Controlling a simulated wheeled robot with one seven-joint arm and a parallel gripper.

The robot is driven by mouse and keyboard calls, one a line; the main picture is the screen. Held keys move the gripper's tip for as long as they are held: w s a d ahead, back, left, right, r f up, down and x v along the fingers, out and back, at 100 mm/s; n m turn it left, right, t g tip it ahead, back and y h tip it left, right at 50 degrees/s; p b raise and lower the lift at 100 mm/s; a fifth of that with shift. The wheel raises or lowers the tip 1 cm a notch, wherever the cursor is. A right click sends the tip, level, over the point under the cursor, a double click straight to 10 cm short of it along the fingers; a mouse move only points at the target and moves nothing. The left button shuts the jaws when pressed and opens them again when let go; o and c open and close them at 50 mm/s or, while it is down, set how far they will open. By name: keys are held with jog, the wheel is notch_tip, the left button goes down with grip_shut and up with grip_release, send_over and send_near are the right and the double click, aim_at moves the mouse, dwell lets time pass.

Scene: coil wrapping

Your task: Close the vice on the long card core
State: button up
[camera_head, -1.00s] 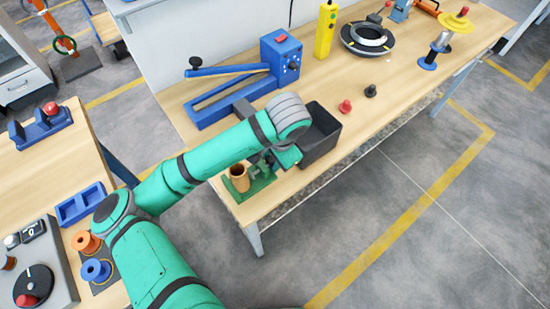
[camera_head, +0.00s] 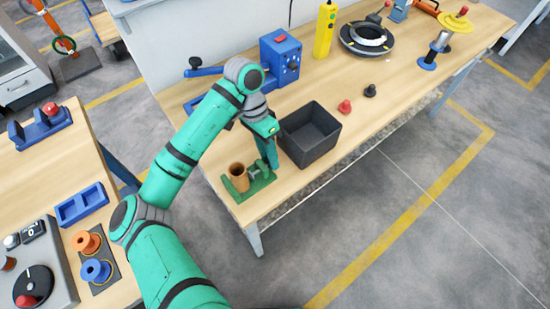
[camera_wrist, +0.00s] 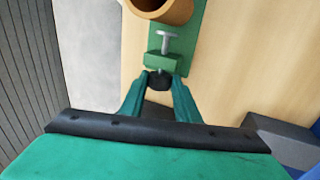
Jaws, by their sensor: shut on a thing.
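The long card core (camera_head: 238,178) is a brown tube standing upright at the left end of the green vice (camera_head: 262,186). In the wrist view the core (camera_wrist: 172,12) is cut off at the top edge. The vice's grey screw with its flat pad (camera_wrist: 166,38) runs through a green block (camera_wrist: 160,62). A narrow gap shows between pad and core. My gripper (camera_wrist: 159,80) is shut on the black vice knob (camera_wrist: 160,84) at the screw's outer end. In the head view my gripper (camera_head: 270,158) points down at the vice's right end; the knob is hidden there.
A black open bin (camera_head: 325,150) stands close to the right of my gripper. A blue lever device (camera_head: 280,60) is behind. Red (camera_head: 345,106) and black (camera_head: 370,90) knobs lie farther right. The table's front edge is close to the vice.

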jog(key=shift+w, duration=0.1)
jog(key=o, duration=0.6)
jog(key=t+y, duration=0.1)
jog(key=s+t+y, duration=0.1)
jog(key=shift+d+r+t, duration=0.1)
jog(key=shift+d+t, duration=0.1)
jog(key=shift+t, duration=0.2)
jog(key=shift+s+d+t+y, duration=0.2)
jog(key=shift+t+y, duration=0.4)
jog(key=shift+t, duration=0.2)
jog(key=shift+d+t+y, duration=0.1)
jog(key=shift+t+y, duration=0.4)
jog(key=shift+t, duration=0.2)
jog(key=shift+s, duration=0.1)
